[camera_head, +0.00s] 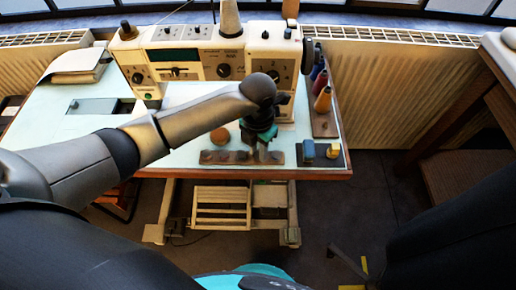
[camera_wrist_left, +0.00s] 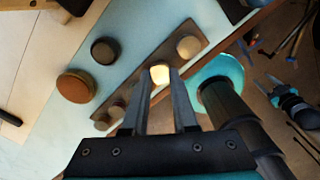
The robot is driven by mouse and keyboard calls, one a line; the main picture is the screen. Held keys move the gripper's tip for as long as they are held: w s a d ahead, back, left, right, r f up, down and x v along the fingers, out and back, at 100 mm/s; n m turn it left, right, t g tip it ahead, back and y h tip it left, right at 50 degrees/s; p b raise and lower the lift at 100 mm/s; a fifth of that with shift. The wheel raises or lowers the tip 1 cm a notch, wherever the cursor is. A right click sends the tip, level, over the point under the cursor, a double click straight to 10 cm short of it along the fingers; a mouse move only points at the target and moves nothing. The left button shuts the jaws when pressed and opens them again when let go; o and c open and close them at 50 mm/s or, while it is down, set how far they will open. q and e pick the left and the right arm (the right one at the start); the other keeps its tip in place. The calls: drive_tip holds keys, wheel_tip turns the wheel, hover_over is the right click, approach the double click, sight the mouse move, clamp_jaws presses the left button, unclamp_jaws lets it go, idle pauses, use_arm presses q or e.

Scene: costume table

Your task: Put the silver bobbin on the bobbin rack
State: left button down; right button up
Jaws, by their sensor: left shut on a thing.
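The bobbin rack (camera_head: 215,158) is a brown wooden strip near the table's front edge. In the left wrist view the rack (camera_wrist_left: 135,78) runs diagonally behind my fingers. My left gripper (camera_head: 262,150) is above the rack's right part. In the left wrist view my left gripper (camera_wrist_left: 162,80) is shut on a small bright, pale piece, apparently the silver bobbin (camera_wrist_left: 160,73). The bobbin is over or at the rack; I cannot tell whether it touches. What seems to be my right gripper (camera_wrist_left: 272,82) shows small at the right, its jaw state unclear.
Small brown bobbins (camera_wrist_left: 117,107) and a pale round one (camera_wrist_left: 188,46) are on the rack. A dark bobbin (camera_wrist_left: 104,50) and a brown round piece (camera_wrist_left: 76,86) stand beside it. Blue and yellow pieces (camera_head: 333,151) sit at the right. A sewing machine (camera_head: 215,60) stands behind.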

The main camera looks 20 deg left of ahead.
use_arm(q)
drive_tip(key=c, duration=0.6)
unclamp_jaws()
wheel_tip(320, 180, up, 15)
drive_tip(key=p, duration=0.2)
drive_tip(key=shift+r+p, duration=0.1)
drive_tip(key=shift+p, duration=0.25)
